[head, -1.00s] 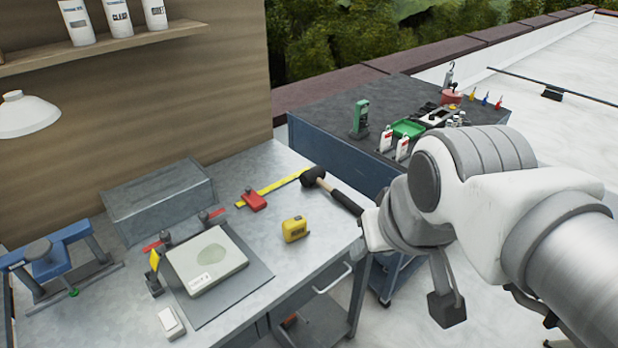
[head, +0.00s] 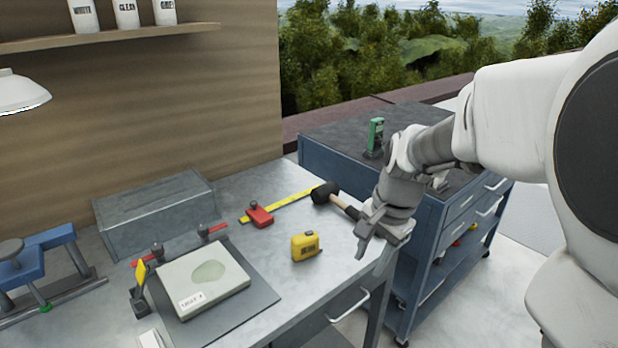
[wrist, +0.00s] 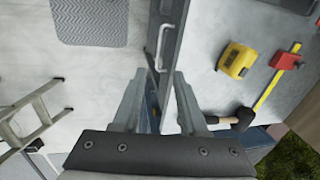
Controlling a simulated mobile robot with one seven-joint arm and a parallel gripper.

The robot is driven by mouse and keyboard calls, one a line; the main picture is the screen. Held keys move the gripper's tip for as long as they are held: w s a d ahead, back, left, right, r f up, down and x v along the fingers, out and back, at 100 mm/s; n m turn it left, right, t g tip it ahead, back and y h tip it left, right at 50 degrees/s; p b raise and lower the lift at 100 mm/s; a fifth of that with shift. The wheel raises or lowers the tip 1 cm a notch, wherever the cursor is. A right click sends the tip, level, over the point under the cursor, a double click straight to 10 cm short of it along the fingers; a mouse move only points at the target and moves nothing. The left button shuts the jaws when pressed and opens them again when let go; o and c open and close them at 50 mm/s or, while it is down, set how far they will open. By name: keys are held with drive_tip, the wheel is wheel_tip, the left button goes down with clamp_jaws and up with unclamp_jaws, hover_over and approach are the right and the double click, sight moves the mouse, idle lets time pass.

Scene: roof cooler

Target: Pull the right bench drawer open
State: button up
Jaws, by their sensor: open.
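The metal workbench (head: 262,296) has a drawer below its right end. Its pale bar handle (head: 349,305) shows under the top's edge, and the drawer looks shut. In the wrist view the handle (wrist: 159,46) stands out from the dark drawer front (wrist: 174,42), just beyond the fingertips. My gripper (head: 372,256) is open and empty beside the bench's right corner, above and to the right of the handle in the head view. In the wrist view the gripper (wrist: 159,76) has its fingers apart, with the bench edge between them; the fingers do not visibly touch the handle.
A black-headed mallet (head: 328,193), yellow tape measure (head: 305,246) and red-headed rule (head: 259,215) lie on the bench near its right side. A blue tool cart (head: 340,168) stands close behind my gripper. A stepladder (wrist: 30,118) and grey mat (wrist: 90,20) are on the floor.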

sight(349, 310)
drive_tip(key=w+f+b, duration=0.1)
drive_tip(key=f+b, duration=0.1)
drive_tip(key=f, duration=0.4)
drive_tip(key=w+a+f+b, duration=0.1)
drive_tip(key=f, duration=0.5)
drive_tip(key=w+f+b, duration=0.1)
drive_tip(key=f+b, duration=0.1)
drive_tip(key=f, duration=0.4)
drive_tip(key=shift+a+f+b, duration=0.1)
drive_tip(key=shift+a+b, duration=0.2)
drive_tip(key=shift+a, duration=0.1)
clamp_jaws()
drive_tip(key=shift+w, duration=0.1)
idle(0.4)
